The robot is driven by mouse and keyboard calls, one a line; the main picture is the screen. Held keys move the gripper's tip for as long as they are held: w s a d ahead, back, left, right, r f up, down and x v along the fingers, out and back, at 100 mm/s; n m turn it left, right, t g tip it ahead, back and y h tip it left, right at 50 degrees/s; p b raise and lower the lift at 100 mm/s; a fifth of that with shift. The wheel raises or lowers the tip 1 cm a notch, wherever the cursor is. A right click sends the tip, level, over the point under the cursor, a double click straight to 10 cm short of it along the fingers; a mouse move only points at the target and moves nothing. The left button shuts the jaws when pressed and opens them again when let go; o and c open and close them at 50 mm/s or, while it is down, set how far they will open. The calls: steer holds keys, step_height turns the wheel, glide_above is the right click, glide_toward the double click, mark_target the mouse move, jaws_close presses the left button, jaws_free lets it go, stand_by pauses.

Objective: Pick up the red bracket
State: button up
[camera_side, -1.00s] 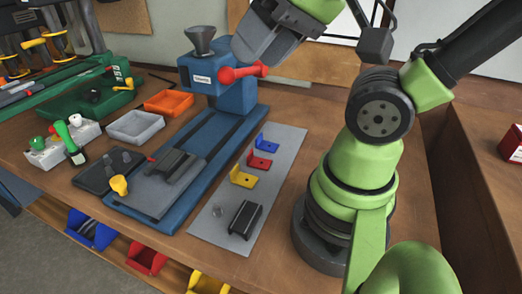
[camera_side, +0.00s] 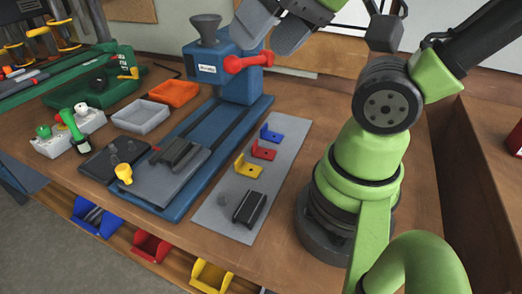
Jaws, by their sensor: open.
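The red bracket (camera_side: 263,152) is a small L-shaped piece lying on a grey mat (camera_side: 213,216). It sits between a blue bracket (camera_side: 270,133) behind it and a yellow bracket (camera_side: 247,168) in front of it. My gripper (camera_side: 272,36) is at the top of the view, well above the mat and behind the brackets. It is open, and I see nothing held in it. The top of the gripper is cut off by the frame edge.
A blue machine (camera_side: 234,75) with a red handle stands behind the mat, close to my gripper. A dark metal block (camera_side: 249,207) lies on the mat's near end. A grey tray (camera_side: 141,116) and an orange tray (camera_side: 174,92) stand at the left.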

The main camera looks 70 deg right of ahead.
steer(key=n+g+h, duration=0.2)
steer(key=n+g, duration=0.3)
steer(key=g, duration=0.2)
glide_above(268, 153)
steer(key=f, duration=2.4)
steer(key=shift+s+f, duration=0.2)
steer(key=shift+f, duration=0.15)
steer(key=shift+w+a+f, duration=0.1)
steer(key=shift+w+f, duration=0.05)
steer(key=shift+f, duration=2.95)
steer(key=c, duration=1)
steer(key=shift+r, duration=0.2)
